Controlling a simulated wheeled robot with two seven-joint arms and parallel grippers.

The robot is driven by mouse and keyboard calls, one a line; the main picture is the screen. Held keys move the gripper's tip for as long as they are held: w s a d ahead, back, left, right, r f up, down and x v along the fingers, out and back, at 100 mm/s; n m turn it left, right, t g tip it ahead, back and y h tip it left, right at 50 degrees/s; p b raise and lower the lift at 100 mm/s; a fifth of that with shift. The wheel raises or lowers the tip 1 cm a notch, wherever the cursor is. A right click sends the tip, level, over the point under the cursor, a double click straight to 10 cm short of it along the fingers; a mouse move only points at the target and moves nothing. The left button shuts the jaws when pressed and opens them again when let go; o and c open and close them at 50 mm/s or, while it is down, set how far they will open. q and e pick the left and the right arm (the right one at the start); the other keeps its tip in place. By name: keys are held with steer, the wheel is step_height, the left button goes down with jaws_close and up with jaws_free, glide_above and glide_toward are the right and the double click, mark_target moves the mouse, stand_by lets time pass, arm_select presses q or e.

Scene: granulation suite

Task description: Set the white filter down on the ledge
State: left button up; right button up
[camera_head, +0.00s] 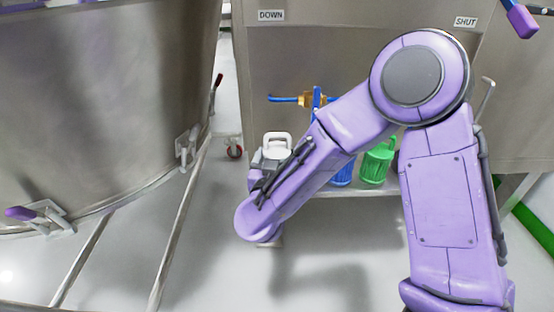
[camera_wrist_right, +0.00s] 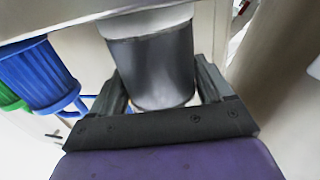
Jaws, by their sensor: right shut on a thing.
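The white filter (camera_head: 278,142) has a looped handle on top and shows left of centre in the head view. My right gripper (camera_head: 266,170) is shut on its body, and my forearm hides part of both. In the right wrist view the filter's shaded grey side (camera_wrist_right: 155,70) is between the two fingers of the right gripper (camera_wrist_right: 163,88). The ledge (camera_head: 372,190) is a pale shelf low on the steel cabinet. The filter is near its left end; I cannot tell whether it touches the ledge. My left gripper is not in view.
A blue filter (camera_head: 343,173) and a green filter (camera_head: 377,163) stand on the ledge to the right. A blue-handled brass valve (camera_head: 310,99) is on the cabinet above. A large steel vessel (camera_head: 100,100) fills the left. The floor in front is clear.

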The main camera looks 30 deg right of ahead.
steer(key=o, duration=1.1)
steer(key=shift+c, duration=0.2)
steer(key=shift+s+a+r, duration=0.1)
steer(key=shift+a+r, duration=0.05)
steer(key=shift+a, duration=0.05)
steer(key=p+v, duration=0.3)
steer(key=v, duration=0.8)
step_height(320, 180, down, 16)
steer(key=s+d+n+g+y, duration=0.2)
steer(key=y, duration=0.3)
steer(key=s+d+f+g+y, duration=0.2)
steer(key=s+f+g, duration=0.2)
steer(key=s+f, duration=0.5)
steer(key=s+d+f+g+y, duration=0.1)
steer(key=s+d+f+g, duration=0.2)
steer(key=s+f, duration=0.6)
steer(key=shift+s+d+f+g+y, duration=0.25)
steer(key=shift+s+g+y, duration=0.2)
steer(key=shift+s, duration=0.45)
